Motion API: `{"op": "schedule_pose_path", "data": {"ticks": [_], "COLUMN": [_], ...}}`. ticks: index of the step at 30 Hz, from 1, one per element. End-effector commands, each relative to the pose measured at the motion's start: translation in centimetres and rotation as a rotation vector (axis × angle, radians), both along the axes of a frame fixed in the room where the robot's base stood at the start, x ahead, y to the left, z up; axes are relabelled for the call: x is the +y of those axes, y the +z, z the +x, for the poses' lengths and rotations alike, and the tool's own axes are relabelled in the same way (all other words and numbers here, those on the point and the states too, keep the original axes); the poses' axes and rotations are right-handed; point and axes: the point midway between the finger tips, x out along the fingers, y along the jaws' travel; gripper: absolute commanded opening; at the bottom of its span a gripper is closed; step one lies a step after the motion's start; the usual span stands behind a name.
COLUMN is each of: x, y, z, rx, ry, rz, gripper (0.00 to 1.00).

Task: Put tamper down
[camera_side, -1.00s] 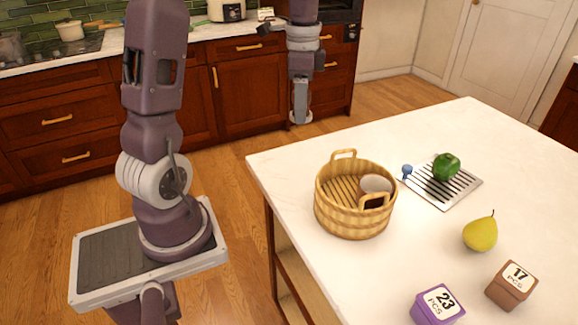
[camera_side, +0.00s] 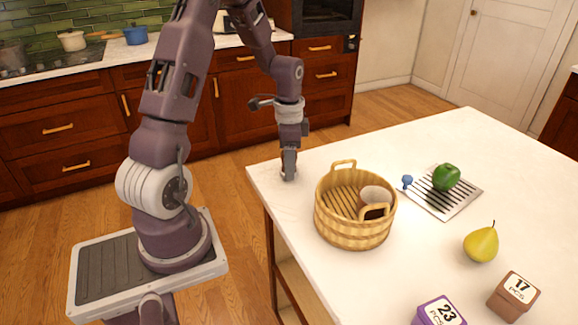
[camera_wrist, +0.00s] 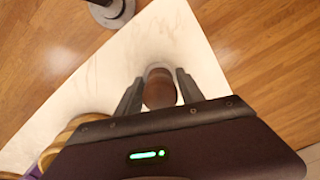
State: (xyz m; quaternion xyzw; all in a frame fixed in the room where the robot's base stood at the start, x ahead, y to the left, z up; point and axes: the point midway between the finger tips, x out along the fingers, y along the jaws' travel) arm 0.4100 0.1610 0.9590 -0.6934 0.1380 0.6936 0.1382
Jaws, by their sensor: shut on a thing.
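The tamper (camera_wrist: 160,90) shows in the wrist view as a brown rounded knob between my two fingers. My gripper (camera_wrist: 155,92) is shut on it. Most of the tamper is hidden by the fingers there.
A wicker basket (camera_side: 350,232) holding a cup (camera_side: 374,197) stands just right of my gripper. Farther right are a slotted tray (camera_side: 440,207) with a green pepper (camera_side: 446,177), a pear (camera_side: 481,244) and two numbered boxes. The counter's edge is close on the left.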

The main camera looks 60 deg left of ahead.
Motion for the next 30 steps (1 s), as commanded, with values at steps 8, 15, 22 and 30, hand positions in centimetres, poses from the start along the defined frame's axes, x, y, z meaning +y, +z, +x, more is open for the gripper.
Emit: {"op": "schedule_pose_path", "data": {"ticks": [8, 15, 22, 30], "x": [0.0, 0.0, 0.0, 0.0], "y": [-0.8, -1.1, -1.0, 2.6], "z": [0.0, 0.0, 0.0, 0.1], "rx": [0.0, 0.0, 0.0, -0.007], "ry": [0.0, -0.001, 0.0, 0.0], "rz": [0.001, 0.0, 0.0, 0.005], "gripper": [0.0, 0.67, 0.67, 0.67]}}
